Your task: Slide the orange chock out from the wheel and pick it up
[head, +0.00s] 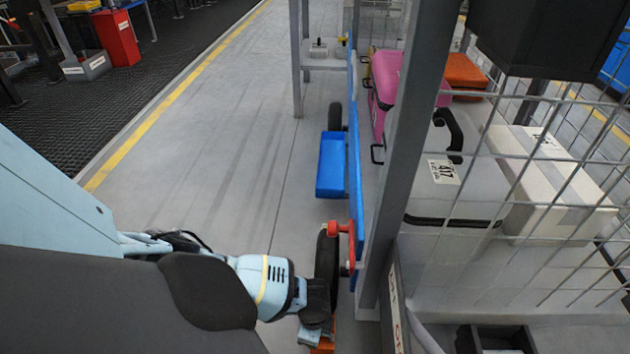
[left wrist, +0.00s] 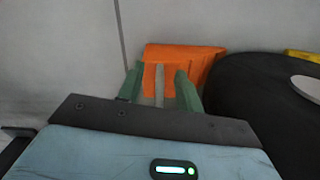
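The orange chock (left wrist: 205,62) lies on the pale floor in the left wrist view, against or very near the dark wheel (left wrist: 265,100). Part of the chock (head: 325,347) shows at the bottom edge of the head view, below the wheel (head: 327,256). My left gripper (left wrist: 159,69) is open, its two green fingers reaching to the near side of the chock. A narrow grey strip (left wrist: 160,86) stands between the fingers, with gaps on both sides. Whether the fingertips touch the chock is unclear. My right gripper is in neither view.
A blue cart frame with a red lever (head: 342,229) stands beside the wheel. A grey post (head: 400,150) and wire mesh close off the right, with a pink case (head: 384,85) and grey case (head: 455,195) behind. Open floor (head: 215,130) lies to the left.

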